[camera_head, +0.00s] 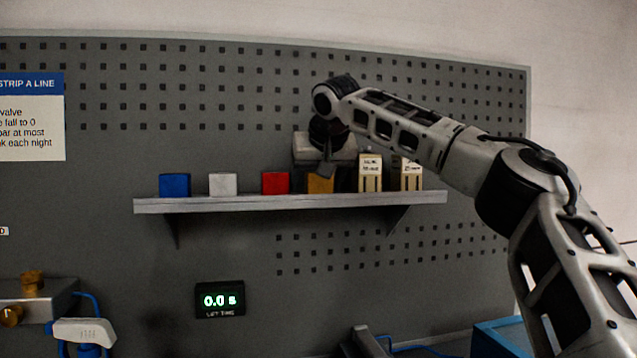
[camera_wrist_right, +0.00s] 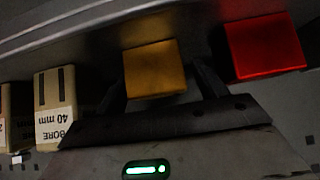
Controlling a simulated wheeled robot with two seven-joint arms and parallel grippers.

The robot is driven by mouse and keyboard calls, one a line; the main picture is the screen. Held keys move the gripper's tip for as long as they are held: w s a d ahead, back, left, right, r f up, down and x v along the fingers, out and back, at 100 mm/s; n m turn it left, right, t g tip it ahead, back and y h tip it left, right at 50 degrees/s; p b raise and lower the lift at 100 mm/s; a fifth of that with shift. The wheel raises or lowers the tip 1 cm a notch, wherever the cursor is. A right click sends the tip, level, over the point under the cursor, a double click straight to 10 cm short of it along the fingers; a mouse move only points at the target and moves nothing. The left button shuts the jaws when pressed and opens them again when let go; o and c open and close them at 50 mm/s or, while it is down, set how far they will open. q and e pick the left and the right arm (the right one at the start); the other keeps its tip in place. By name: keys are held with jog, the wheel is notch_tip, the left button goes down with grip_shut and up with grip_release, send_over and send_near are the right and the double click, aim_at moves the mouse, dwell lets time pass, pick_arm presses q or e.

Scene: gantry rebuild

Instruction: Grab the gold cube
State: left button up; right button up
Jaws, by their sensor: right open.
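The gold cube (camera_head: 320,184) sits on the grey wall shelf (camera_head: 230,204), between a red cube (camera_head: 275,183) and a cream labelled block (camera_head: 370,174). My right gripper (camera_head: 325,168) is above and in front of it and hides its upper part. In the right wrist view the gold cube (camera_wrist_right: 152,68) shows between the two dark fingers of my open right gripper (camera_wrist_right: 158,84). The fingers lie to either side of its near part, with no clear contact. My left gripper is not in view.
Also on the shelf are a blue cube (camera_head: 174,185), a white cube (camera_head: 223,184) and a second cream block (camera_head: 408,174). The red cube (camera_wrist_right: 265,46) is close beside one finger. A pegboard (camera_head: 230,100) stands behind; a timer (camera_head: 219,300) is below.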

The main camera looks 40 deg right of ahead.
jog(key=c, duration=1.2)
jog(key=shift+r, duration=0.15)
